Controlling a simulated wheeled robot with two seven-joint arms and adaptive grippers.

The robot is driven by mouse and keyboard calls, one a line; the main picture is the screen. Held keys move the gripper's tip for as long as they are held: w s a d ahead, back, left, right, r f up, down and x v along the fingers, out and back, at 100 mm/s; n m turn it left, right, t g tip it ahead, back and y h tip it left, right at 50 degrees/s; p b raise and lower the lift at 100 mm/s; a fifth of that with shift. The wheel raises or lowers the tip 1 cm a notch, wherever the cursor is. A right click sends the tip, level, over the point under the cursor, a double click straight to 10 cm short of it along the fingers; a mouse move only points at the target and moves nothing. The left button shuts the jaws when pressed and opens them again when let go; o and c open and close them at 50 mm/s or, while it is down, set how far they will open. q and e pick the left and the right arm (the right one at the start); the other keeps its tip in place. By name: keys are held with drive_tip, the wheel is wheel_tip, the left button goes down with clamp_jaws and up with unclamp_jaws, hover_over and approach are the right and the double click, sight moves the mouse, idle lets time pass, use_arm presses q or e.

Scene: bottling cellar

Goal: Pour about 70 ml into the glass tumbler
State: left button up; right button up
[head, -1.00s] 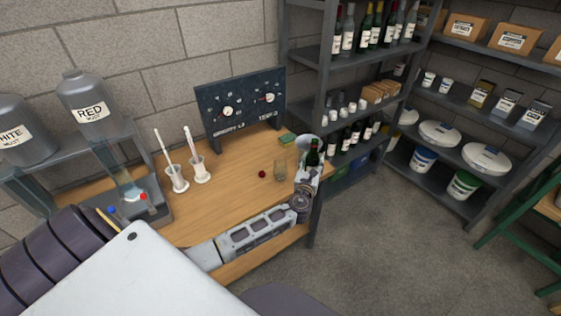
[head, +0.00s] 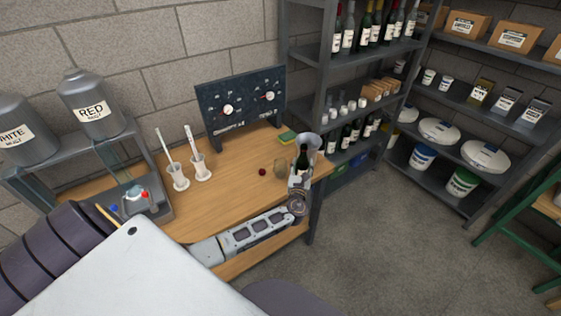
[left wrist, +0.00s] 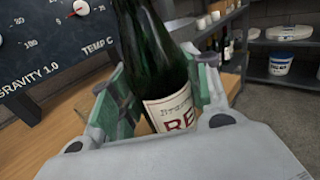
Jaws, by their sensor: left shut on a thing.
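My left gripper (head: 300,184) is shut on a dark green bottle (head: 303,158) near the right end of the wooden bench. In the left wrist view the bottle (left wrist: 157,50) stands between the two fingers (left wrist: 160,98), with a cream label partly hidden by the gripper. The bottle leans slightly in that view. The glass tumbler (head: 280,168) stands on the bench just left of the bottle, apart from it. I cannot tell whether the tumbler holds liquid. My right gripper does not show.
A pale grey wide-mouthed vessel (head: 314,142) is close behind the bottle. A small dark red ball (head: 262,172) lies left of the tumbler. A green and yellow sponge (head: 288,138) is behind. A gauge board (head: 240,103) stands at the back.

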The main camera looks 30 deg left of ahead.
use_arm(q)
drive_tip(key=shift+r+n, duration=0.15)
drive_tip(key=shift+n, duration=0.25)
drive_tip(key=shift+d+n, duration=0.1)
drive_tip(key=shift+n, duration=0.6)
drive_tip(key=shift+n+g, duration=0.4)
drive_tip(key=shift+n, duration=0.5)
drive_tip(key=n, duration=0.1)
drive_tip(key=n+h, duration=0.1)
drive_tip(key=shift+f+n+g+b, duration=0.25)
drive_tip(key=shift+n+g+b, duration=0.05)
drive_tip(key=shift+b, duration=0.1)
drive_tip(key=n+b, duration=0.1)
drive_tip(key=d+f+n+h, duration=0.1)
drive_tip(key=n, duration=0.1)
drive_tip(key=shift+f+h+b, duration=0.25)
drive_tip(key=shift+h+b, duration=0.05)
drive_tip(key=shift+b, duration=0.05)
drive_tip(key=shift+w+d+r+n+h+p, duration=0.1)
drive_tip(key=shift+d+r+n+h+p, duration=0.2)
drive_tip(key=shift+r+n, duration=0.35)
drive_tip(key=shift+d+r+n+h+p, duration=0.2)
drive_tip(key=shift+d+r+n+p, duration=0.2)
drive_tip(key=shift+n, duration=0.35)
drive_tip(key=shift+a, duration=0.2)
drive_tip(key=shift+a+r+n+h+p, duration=0.15)
drive_tip(key=shift+n+h+p, duration=0.15)
drive_tip(key=shift+n+p, duration=0.25)
